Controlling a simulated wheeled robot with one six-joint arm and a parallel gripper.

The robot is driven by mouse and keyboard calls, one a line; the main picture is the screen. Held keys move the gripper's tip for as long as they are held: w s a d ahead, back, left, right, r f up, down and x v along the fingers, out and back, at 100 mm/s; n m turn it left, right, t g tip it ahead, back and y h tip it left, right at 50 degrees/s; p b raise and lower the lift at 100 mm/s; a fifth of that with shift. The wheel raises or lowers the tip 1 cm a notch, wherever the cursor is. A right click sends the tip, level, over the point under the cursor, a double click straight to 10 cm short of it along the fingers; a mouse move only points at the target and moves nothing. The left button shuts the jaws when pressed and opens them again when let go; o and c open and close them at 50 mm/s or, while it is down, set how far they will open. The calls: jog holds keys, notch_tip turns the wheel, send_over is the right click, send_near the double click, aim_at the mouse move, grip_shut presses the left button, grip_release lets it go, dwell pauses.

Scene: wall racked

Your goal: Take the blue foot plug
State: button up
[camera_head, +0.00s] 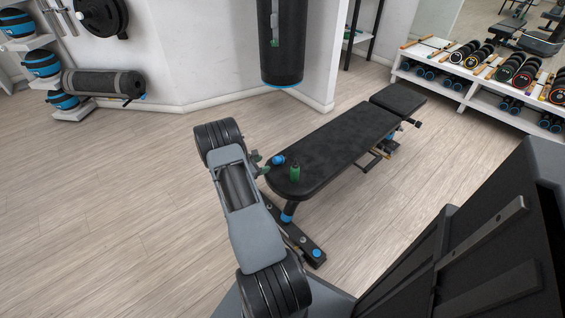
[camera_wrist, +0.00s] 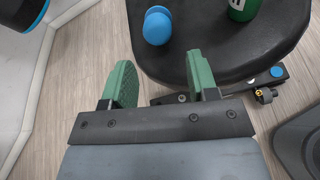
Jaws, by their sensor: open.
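A small blue rounded piece (camera_head: 278,160), which looks like the foot plug, lies on the near end of the black bench (camera_head: 335,145). In the wrist view the piece (camera_wrist: 157,26) has two lobes and sits near the bench's edge. A blue cap (camera_head: 317,253) also shows on the bench's foot rail, and in the wrist view as a blue spot (camera_wrist: 277,71). My gripper (camera_head: 259,164) is just left of the bench end, its green fingers apart. In the wrist view my gripper (camera_wrist: 160,64) is empty, with the blue piece beyond the gap between the fingers.
A green bottle (camera_head: 295,173) stands on the bench right of the blue piece. A black punching bag (camera_head: 283,45) hangs behind. A white dumbbell rack (camera_head: 480,88) stands at the back right. The wooden floor (camera_head: 110,190) at left is clear.

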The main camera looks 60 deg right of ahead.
aim_at(274, 161)
jog(key=shift+b+x, duration=1)
jog(key=shift+x, duration=2.95)
jog(key=shift+w+r, duration=0.1)
jog(key=shift+r, duration=0.05)
jog(key=shift+c, duration=0.2)
jog(key=c, duration=0.7)
